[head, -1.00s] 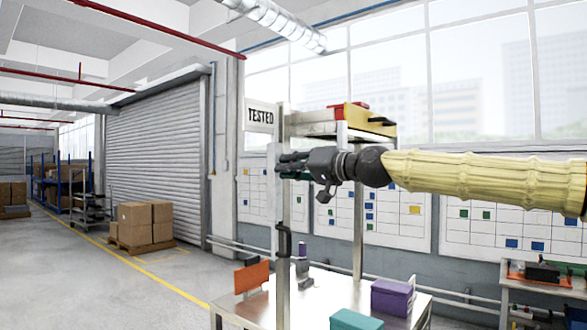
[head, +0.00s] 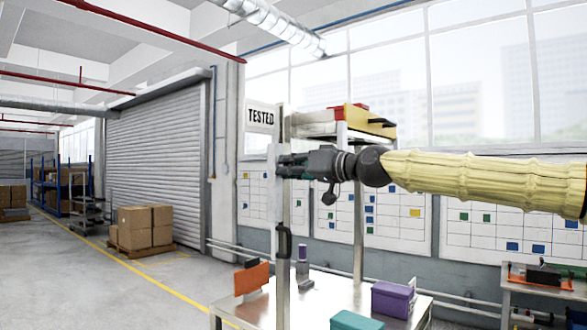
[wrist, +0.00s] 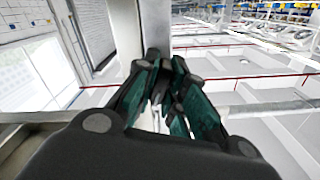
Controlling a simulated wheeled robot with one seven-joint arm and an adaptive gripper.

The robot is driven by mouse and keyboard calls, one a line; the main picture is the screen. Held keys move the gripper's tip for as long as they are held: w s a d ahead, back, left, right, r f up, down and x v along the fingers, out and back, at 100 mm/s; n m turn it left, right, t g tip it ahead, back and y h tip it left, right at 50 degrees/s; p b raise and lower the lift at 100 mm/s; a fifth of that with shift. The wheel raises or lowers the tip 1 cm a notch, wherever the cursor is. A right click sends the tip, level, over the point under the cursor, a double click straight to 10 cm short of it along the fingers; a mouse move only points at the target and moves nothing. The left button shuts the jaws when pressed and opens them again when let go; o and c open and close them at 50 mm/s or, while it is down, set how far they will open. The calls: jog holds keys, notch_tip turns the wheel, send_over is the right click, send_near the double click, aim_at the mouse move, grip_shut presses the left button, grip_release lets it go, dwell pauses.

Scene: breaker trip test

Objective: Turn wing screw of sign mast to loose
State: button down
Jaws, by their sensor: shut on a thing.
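The sign mast (head: 283,215) is a pale metal post with a white "TESTED" sign (head: 261,117) near its top. My gripper (head: 281,166) reaches in from the right, level, with its fingertips at the mast just below the sign. In the wrist view its dark, teal-padded fingers (wrist: 166,72) are close together at the pale post (wrist: 128,35). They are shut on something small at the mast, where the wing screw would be. The screw itself is hidden by the fingers, so its angle cannot be told. A black handle (head: 284,242) sits lower on the mast.
A metal table (head: 330,296) stands below, with an orange block (head: 252,279), a purple box (head: 392,298) and a teal box (head: 356,320). A shelf with a yellow and red box (head: 362,118) is behind my gripper. Cartons (head: 145,228) stand far left.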

jog(key=shift+n, duration=1)
jog(key=c, duration=1.4)
grip_release()
jog(key=shift+n, duration=0.3)
